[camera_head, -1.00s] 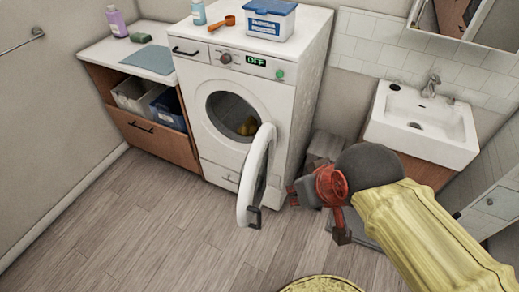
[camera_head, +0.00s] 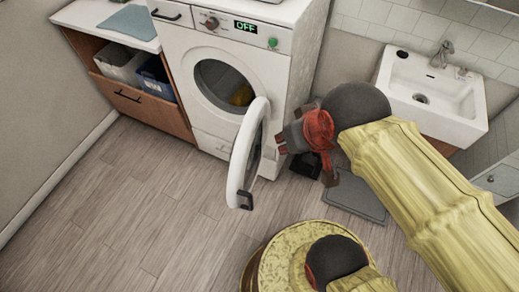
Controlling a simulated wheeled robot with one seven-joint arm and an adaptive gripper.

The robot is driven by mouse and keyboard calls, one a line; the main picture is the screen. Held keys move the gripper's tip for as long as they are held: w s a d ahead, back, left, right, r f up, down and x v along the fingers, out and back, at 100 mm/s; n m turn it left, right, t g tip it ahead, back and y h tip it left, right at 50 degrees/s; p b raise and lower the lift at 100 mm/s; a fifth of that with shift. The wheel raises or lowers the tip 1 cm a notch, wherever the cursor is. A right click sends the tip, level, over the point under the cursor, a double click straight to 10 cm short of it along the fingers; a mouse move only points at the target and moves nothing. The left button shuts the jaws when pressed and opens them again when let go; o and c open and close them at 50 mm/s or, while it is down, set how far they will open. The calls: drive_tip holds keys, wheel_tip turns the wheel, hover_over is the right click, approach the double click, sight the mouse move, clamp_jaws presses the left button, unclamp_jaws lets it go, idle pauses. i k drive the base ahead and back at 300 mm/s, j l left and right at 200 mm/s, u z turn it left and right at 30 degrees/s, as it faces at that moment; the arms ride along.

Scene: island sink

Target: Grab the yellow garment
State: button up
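The yellow garment (camera_head: 242,95) lies inside the drum of the white front-loading washing machine (camera_head: 186,84). Only a small part of it shows through the round opening. The machine's door (camera_head: 241,165) is swung wide open toward the front. My gripper (camera_head: 305,162) is outside the machine, to the right of the open door and in front of the machine's right side. Its fingers look spread apart, with nothing visible between them. It is well apart from the garment, and the door stands between them in this view.
A sink (camera_head: 449,103) hangs on the back wall at right. A grey flat mat or scale (camera_head: 355,198) lies on the floor below my arm. A wooden cabinet (camera_head: 140,110) with bins stands left of the machine. The floor at front left is clear.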

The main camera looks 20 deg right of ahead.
sight(242, 96)
drive_tip(key=i+j+z, duration=0.2)
drive_tip(key=j, duration=0.35)
drive_tip(key=i+j+z, duration=0.2)
drive_tip(key=j, duration=0.35)
drive_tip(key=i+j+z, duration=0.15)
drive_tip(key=j, duration=0.4)
drive_tip(key=j+z, duration=0.2)
drive_tip(key=j, duration=0.4)
drive_tip(key=i+j+z, duration=0.2)
drive_tip(key=j, duration=0.45)
drive_tip(key=i, duration=0.3)
drive_tip(key=l, duration=0.1)
